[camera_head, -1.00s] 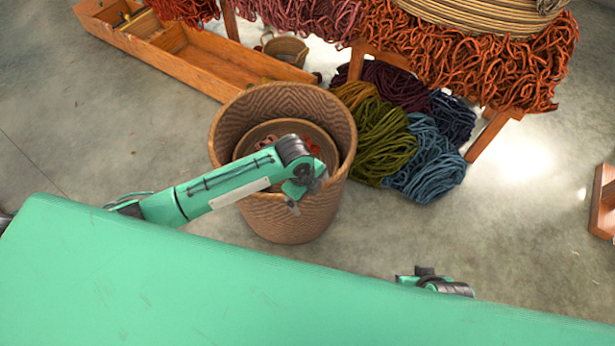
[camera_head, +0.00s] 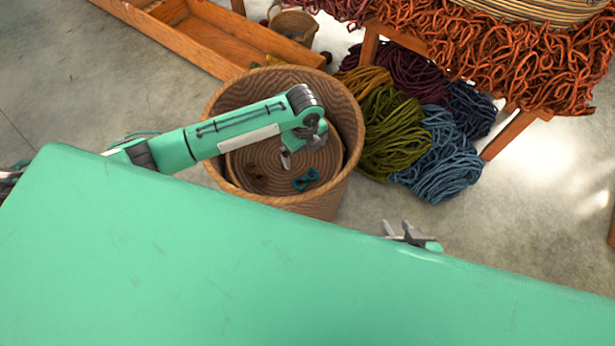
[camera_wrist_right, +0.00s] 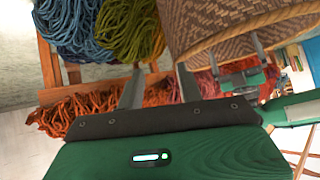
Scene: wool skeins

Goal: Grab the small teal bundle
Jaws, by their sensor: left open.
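The small teal bundle (camera_head: 305,179) lies on the coiled floor inside the large woven basket (camera_head: 345,105), near its front side, in the head view. My left gripper (camera_head: 286,160) reaches into the basket mouth from the left. It is open and empty, a little left of and above the teal bundle in the picture; how far above it in height I cannot tell. My right gripper (camera_head: 405,230) is outside the basket, to its lower right. Its two fingers also show apart and empty in the right wrist view (camera_wrist_right: 158,85).
A wooden tray (camera_head: 205,45) and small basket (camera_head: 294,25) stand behind. Orange wool (camera_head: 490,55) hangs at the back right.

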